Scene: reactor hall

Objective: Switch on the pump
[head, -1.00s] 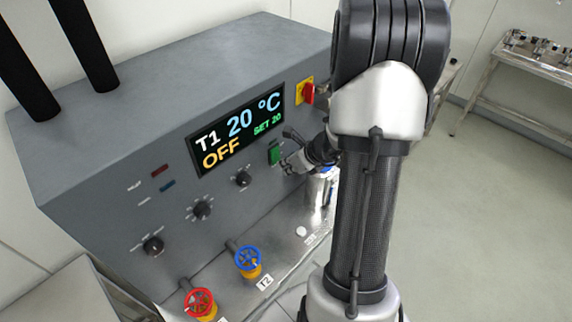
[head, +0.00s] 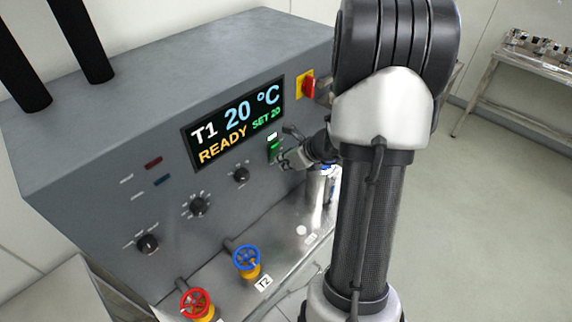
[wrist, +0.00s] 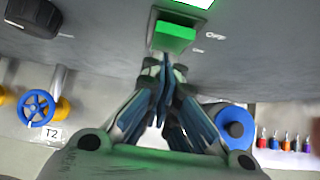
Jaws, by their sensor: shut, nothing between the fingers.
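A grey control cabinet (head: 110,190) carries a green switch (head: 274,155) with a lit lamp above it. In the wrist view the green switch (wrist: 174,37) is above my fingertips, with ON and OFF marks at its right. My gripper (head: 286,160) is shut and empty, its tips (wrist: 164,72) just below the switch; I cannot tell whether they touch. The display (head: 236,125) reads T1 20 °C, READY, SET 20. Small red (head: 153,162) and blue (head: 162,181) elements sit left of it; their labels are unreadable. No pump label is legible.
Black knobs (head: 199,205) line the panel's lower face. A red valve wheel (head: 198,302) and a blue valve wheel (head: 246,258) stand out below. A red-and-yellow rotary switch (head: 308,86) is at the upper right. Open floor (head: 500,220) lies to the right.

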